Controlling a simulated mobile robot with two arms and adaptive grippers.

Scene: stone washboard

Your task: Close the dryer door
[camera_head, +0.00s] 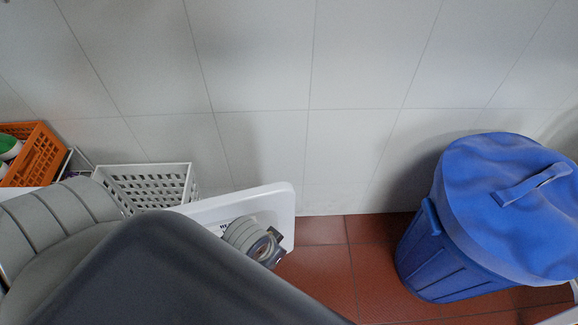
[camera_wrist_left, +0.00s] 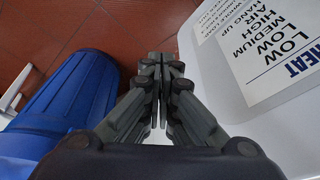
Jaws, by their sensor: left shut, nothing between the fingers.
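A white panel (camera_head: 275,205) with rounded corners, apparently part of the dryer, sticks out in the head view, partly covered by my arm. In the left wrist view its white surface (camera_wrist_left: 285,140) fills the right side, with a printed label (camera_wrist_left: 265,45) reading HEAT, LOW, MEDIUM, HIGH. I cannot tell whether this panel is the door or how far the door stands open. My left gripper (camera_wrist_left: 163,62) is shut and empty, pointing toward the floor beside the panel. Contact with the panel cannot be told. My right gripper is not in view.
A blue lidded bin (camera_head: 450,235) stands on the red tiled floor (camera_head: 335,265) at the right; it also shows in the left wrist view (camera_wrist_left: 75,100). A white basket (camera_head: 150,180) and an orange crate (camera_head: 35,155) are at the left. A white tiled wall (camera_head: 300,90) runs behind.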

